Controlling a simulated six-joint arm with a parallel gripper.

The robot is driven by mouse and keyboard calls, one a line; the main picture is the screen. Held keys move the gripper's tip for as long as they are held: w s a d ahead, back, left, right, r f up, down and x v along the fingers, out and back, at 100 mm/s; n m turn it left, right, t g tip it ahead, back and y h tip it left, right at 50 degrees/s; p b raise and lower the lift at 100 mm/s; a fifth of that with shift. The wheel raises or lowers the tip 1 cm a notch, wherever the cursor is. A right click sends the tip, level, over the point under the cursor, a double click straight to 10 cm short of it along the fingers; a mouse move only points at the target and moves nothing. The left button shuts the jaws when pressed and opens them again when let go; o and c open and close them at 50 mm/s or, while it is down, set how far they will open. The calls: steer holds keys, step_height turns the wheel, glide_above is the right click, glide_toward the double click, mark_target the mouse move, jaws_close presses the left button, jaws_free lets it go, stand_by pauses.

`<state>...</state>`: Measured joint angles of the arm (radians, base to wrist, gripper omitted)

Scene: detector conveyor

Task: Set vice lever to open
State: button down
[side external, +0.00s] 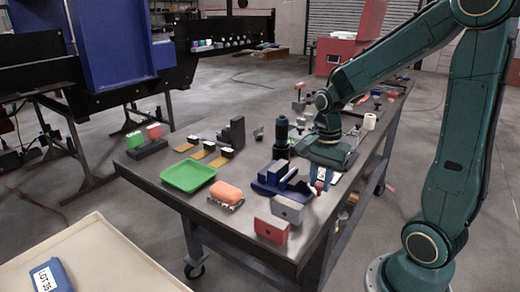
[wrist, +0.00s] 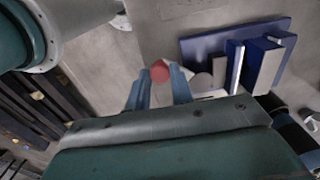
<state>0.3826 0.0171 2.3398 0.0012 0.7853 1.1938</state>
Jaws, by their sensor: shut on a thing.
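The blue vice (side external: 266,187) stands on the dark workbench, to the left of my gripper (side external: 321,178) in the side view. In the wrist view the vice (wrist: 212,42) is at upper right, with blue and pale jaw plates. The lever's red round knob (wrist: 160,71) shows between my gripper's two blue-grey fingertips (wrist: 158,84). In the side view the knob (side external: 319,186) is a small red spot just under the gripper. My gripper is shut on the lever near its knob. The lever's shaft is mostly hidden, so its exact angle cannot be told.
A grey block (side external: 287,208) and a red block (side external: 271,228) stand near the front edge. A dark bottle-like cylinder (side external: 282,133) stands behind the vice. A green tray (side external: 188,176) and an orange block (side external: 226,192) lie to the left.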

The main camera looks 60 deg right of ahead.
steer(key=shift+w+a, duration=0.1)
stand_by(0.3)
steer(key=c, duration=1.2)
jaws_free()
steer(key=shift+c, duration=0.2)
steer(key=shift+r, duration=0.1)
step_height(320, 180, up, 14)
steer(key=s+a+f+n+t, duration=0.2)
steer(key=s+a+n+t, duration=0.3)
steer(key=n, duration=1.3)
steer(key=s+a, duration=0.3)
steer(key=a, duration=0.2)
steer(key=shift+f+t, duration=0.15)
steer(key=shift+t, duration=0.15)
